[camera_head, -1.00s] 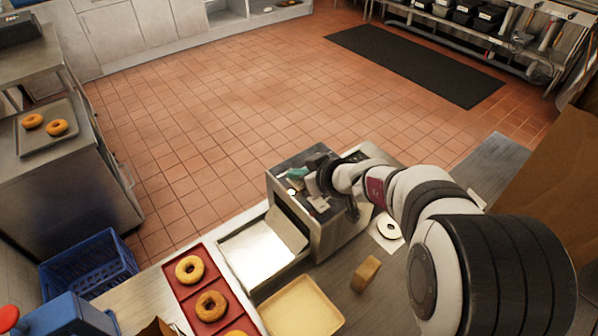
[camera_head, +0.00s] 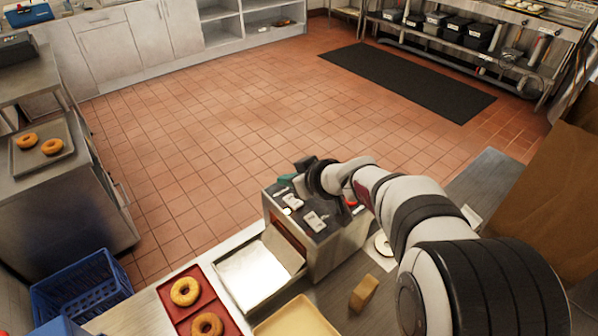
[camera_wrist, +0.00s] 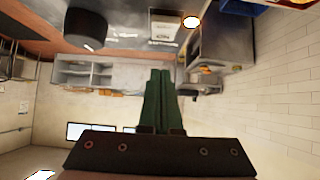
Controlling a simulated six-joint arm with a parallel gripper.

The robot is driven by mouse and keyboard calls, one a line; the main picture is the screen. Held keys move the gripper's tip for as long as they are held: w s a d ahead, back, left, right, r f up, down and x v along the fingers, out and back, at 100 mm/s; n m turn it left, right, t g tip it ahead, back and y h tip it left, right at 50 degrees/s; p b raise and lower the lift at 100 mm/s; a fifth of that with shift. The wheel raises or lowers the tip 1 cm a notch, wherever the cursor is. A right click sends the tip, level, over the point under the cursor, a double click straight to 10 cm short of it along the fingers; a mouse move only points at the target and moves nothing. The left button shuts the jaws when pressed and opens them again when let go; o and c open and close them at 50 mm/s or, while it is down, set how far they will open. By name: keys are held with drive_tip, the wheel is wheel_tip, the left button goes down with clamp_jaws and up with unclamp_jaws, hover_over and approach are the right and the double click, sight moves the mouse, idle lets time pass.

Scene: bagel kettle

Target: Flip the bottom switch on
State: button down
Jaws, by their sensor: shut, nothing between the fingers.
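The grey metal machine (camera_head: 335,252) stands on the counter, with a dark control panel (camera_head: 283,216) on its top. Two pale switch plates lie on the panel: the upper switch (camera_head: 291,200) and the lower, nearer switch (camera_head: 315,221). Their lever positions are too small to tell. My gripper (camera_head: 286,181) is at the far edge of the panel, apart from both switches. In the wrist view its green fingers (camera_wrist: 158,100) are together and empty. Part of the panel with a white "ON" label (camera_wrist: 163,37) shows above them, beside a dark round knob (camera_wrist: 87,28).
A red tray (camera_head: 197,300) with bagels and a pale yellow tray (camera_head: 297,318) are nearer. A tan block (camera_head: 363,293) lies right of them. My arm covers the panel's right side.

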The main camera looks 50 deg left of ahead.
drive_tip(key=d+r, duration=0.6)
drive_tip(key=r, duration=0.3)
drive_tip(key=shift+r, duration=0.1)
drive_tip(key=s+d+f+m+t+h, duration=0.15)
drive_tip(key=d+m, duration=0.45)
drive_tip(key=d, duration=0.7)
drive_tip(key=s+d+f+m+g+h, duration=0.1)
drive_tip(key=d+m+h, duration=0.35)
drive_tip(key=d, duration=0.95)
drive_tip(key=s+d+f+m+h, duration=0.1)
drive_tip(key=s+d+f+m, duration=0.1)
drive_tip(key=s+d+m, duration=0.3)
drive_tip(key=s+d+f+m+h, duration=0.1)
drive_tip(key=s+d+f+m, duration=0.2)
drive_tip(key=s+d+m, duration=0.3)
drive_tip(key=d+m, duration=0.2)
drive_tip(key=d, duration=0.2)
drive_tip(key=shift+s+f+h, duration=0.2)
drive_tip(key=shift+f+h, duration=0.1)
drive_tip(key=shift+f, duration=0.05)
drive_tip(key=shift+d, duration=0.1)
